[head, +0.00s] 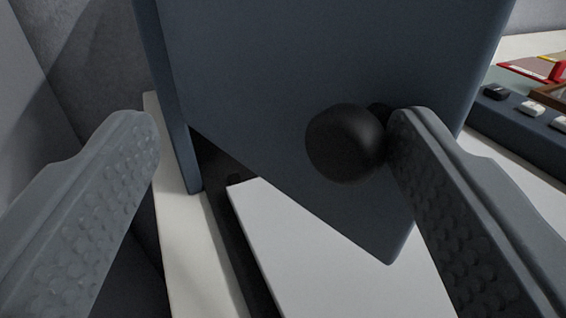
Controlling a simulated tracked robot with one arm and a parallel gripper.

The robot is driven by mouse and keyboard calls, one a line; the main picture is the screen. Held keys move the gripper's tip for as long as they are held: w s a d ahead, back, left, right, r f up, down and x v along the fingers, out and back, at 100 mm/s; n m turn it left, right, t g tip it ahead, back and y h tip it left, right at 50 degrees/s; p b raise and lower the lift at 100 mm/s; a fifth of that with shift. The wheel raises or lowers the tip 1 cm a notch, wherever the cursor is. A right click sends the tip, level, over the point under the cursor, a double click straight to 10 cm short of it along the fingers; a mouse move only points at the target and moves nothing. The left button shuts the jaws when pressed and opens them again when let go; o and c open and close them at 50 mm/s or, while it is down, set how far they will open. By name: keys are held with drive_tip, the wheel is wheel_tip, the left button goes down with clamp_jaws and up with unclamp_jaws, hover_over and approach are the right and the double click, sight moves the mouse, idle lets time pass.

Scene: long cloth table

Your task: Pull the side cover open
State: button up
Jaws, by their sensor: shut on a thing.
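The side cover (255,85) is a dark blue-grey panel across the upper middle of the head view. It stands tilted, with a lower corner hanging above a pale flat surface. A round black knob (342,145) sticks out of its lower right part. The left finger shows well to the left, near the cover's left edge, with a visible gap to the knob. The cover's hinge and far side are hidden.
A pale flat slab (310,245) lies under the cover, with a dark gap (222,190) along its left. A light table edge (185,245) runs at left by a grey wall. At right is a blue panel with buttons (520,115).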

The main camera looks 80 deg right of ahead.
drive_tip(key=shift+d+r, duration=0.1)
drive_tip(key=shift+d, duration=0.1)
drive_tip(key=shift+a, duration=0.3)
drive_tip(key=shift+c, duration=0.6)
drive_tip(key=s+a+b, duration=0.1)
drive_tip(key=a, duration=1.2)
drive_tip(key=shift+s+a+f+b, duration=0.2)
drive_tip(key=shift+s+a+b, duration=0.05)
drive_tip(key=shift+b, duration=0.1)
